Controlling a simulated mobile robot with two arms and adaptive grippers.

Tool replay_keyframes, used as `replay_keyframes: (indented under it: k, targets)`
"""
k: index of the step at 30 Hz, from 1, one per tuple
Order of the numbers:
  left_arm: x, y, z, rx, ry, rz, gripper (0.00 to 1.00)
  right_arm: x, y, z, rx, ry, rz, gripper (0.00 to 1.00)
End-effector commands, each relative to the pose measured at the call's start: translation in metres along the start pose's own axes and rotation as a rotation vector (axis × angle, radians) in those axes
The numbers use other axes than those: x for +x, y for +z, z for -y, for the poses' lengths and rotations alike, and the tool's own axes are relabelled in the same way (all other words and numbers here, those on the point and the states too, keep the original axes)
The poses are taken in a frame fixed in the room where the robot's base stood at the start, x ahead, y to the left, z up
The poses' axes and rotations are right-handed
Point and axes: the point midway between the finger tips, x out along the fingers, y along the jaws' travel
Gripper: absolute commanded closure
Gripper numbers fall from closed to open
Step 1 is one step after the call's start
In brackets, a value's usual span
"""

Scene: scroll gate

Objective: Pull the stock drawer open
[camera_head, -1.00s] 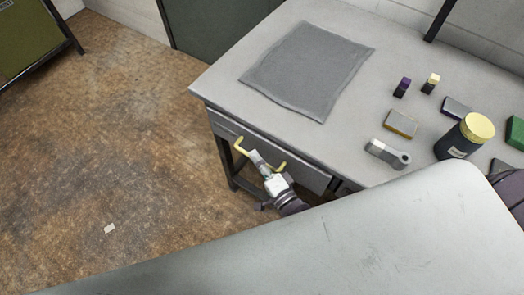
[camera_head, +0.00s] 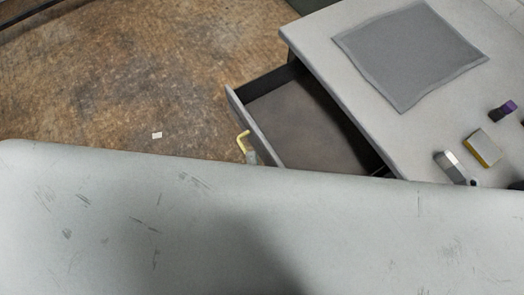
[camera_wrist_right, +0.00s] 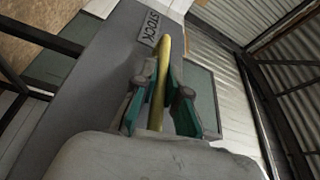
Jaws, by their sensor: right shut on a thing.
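The stock drawer (camera_head: 300,125) is pulled out of the table in the head view, and its visible interior looks empty. Its yellow handle (camera_head: 242,140) shows on the drawer front, partly hidden by a pale surface in the foreground. In the right wrist view a STOCK label (camera_wrist_right: 149,28) is on the grey front, close to the handle (camera_wrist_right: 162,65). My right gripper (camera_wrist_right: 161,95) is shut on the handle, with its teal-padded fingers on either side of the bar. Only a small part of the right gripper (camera_head: 250,157) shows in the head view. My left gripper is not in view.
The table top (camera_head: 325,22) carries a grey mat (camera_head: 410,52), a purple-topped block (camera_head: 503,110), a yellow-and-grey block (camera_head: 483,149) and a grey tool (camera_head: 450,165). The brown floor (camera_head: 130,80) left of the drawer is clear except for a small pale scrap (camera_head: 157,135).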

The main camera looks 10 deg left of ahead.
Motion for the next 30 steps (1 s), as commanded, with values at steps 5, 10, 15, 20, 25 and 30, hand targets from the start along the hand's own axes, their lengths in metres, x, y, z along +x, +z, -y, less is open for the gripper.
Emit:
replay_keyframes:
  k: [5,10,15,20,25,30]
  targets:
    - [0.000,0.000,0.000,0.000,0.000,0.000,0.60,-0.001,0.002,0.000,-0.001,0.002,0.003,1.00]
    - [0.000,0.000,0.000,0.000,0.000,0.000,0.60,-0.001,0.002,-0.001,0.000,0.002,0.003,0.86]
    - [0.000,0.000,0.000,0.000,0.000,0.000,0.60,-0.001,0.001,-0.001,0.000,0.002,0.002,0.63]
    - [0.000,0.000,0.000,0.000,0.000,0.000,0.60,-0.001,0.001,0.000,0.000,0.001,0.001,0.63]
    - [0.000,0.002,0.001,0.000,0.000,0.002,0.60,-0.005,0.001,-0.001,0.000,0.002,0.001,0.63]
    - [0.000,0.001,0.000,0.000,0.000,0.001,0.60,-0.030,0.001,-0.001,0.000,0.004,0.003,0.63]
